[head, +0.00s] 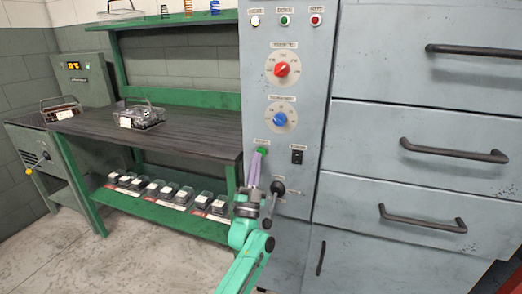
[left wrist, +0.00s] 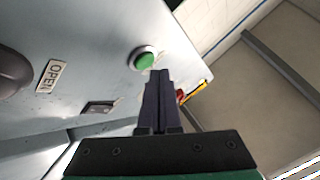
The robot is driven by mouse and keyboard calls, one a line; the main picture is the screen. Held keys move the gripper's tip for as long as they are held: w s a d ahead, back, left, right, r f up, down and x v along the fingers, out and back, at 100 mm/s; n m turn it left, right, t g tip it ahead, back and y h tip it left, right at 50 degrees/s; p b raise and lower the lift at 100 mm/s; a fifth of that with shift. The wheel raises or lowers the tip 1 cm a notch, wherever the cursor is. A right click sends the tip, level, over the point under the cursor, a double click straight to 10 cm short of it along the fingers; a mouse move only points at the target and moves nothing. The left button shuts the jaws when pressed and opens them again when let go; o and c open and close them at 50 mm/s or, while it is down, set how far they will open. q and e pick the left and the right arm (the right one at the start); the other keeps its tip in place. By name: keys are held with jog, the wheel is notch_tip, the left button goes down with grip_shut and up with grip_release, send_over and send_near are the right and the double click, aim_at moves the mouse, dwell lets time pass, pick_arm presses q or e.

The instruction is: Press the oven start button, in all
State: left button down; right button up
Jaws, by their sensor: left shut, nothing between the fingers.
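The grey oven control panel (head: 312,100) carries a green button (head: 262,151) low on its left side, under a label too small to read. The same green button shows in the left wrist view (left wrist: 143,59), domed in a metal ring. My left gripper (head: 259,153) is shut and empty, its purple-grey fingers pointing up at the panel. In the left wrist view its fingertips (left wrist: 160,73) are just right of and below the button. I cannot tell whether they touch it. My right gripper is not in view.
A black switch (head: 297,157) and a dark ball-ended lever (head: 278,187) sit near the button. Above are a blue knob (head: 280,120), a red knob (head: 282,69) and small buttons. Grey drawers (head: 420,110) stand right; a green workbench (head: 190,130) stands left.

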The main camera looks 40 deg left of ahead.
pick_arm(q)
jog(key=s+p, duration=0.1)
jog(key=s+d+p, duration=0.1)
jog(key=s, duration=0.1)
jog(key=s+p, duration=0.1)
jog(key=shift+s+d, duration=0.35)
jog(key=shift+s, duration=0.05)
dwell(0.4)
jog(key=shift+w+f, duration=0.1)
dwell(0.4)
